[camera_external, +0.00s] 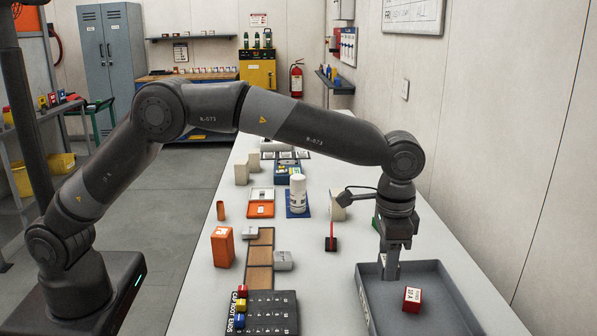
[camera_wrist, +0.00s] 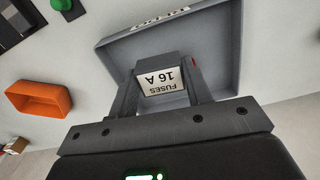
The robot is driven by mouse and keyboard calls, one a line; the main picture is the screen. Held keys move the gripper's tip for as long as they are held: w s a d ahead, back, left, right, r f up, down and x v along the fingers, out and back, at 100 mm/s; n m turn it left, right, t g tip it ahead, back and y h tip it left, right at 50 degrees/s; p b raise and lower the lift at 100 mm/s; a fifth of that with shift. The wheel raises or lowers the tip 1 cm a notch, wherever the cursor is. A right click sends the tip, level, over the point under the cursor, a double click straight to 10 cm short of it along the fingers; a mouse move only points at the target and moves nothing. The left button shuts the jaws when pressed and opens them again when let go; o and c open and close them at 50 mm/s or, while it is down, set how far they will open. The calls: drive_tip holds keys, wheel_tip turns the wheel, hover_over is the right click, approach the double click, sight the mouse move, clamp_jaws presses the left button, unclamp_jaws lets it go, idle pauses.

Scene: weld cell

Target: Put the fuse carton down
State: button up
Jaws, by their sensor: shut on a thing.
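My gripper (camera_external: 390,262) points down into the left part of a grey tray (camera_external: 452,318) at the near right of the bench. In the wrist view my gripper (camera_wrist: 160,95) is shut on a grey fuse carton (camera_wrist: 158,82), whose white label reads "FUSES 16 A" upside down. The tray (camera_wrist: 222,30) lies beyond the carton there. The carton is hard to make out between the fingers in the external view, and I cannot tell whether it touches the tray floor. A red fuse carton (camera_external: 411,299) sits in the tray, right of my gripper, with a white label.
Left of the tray stand a dark rack marked "root ends" (camera_external: 268,318), an orange box (camera_external: 222,247) and a small block (camera_external: 283,261). A red upright item (camera_external: 331,238) and a white bottle (camera_external: 298,193) stand farther back. Bare bench lies just left of the tray.

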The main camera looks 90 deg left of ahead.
drive_tip(key=s+d+n, duration=0.1)
drive_tip(key=s+d, duration=0.5)
drive_tip(key=d, duration=0.3)
hover_over(383, 316)
wheel_tip(383, 316, down, 7)
drive_tip(key=shift+r, duration=0.1)
drive_tip(key=shift+f, duration=2.05)
drive_tip(key=shift+f, duration=0.1)
drive_tip(key=o, duration=1)
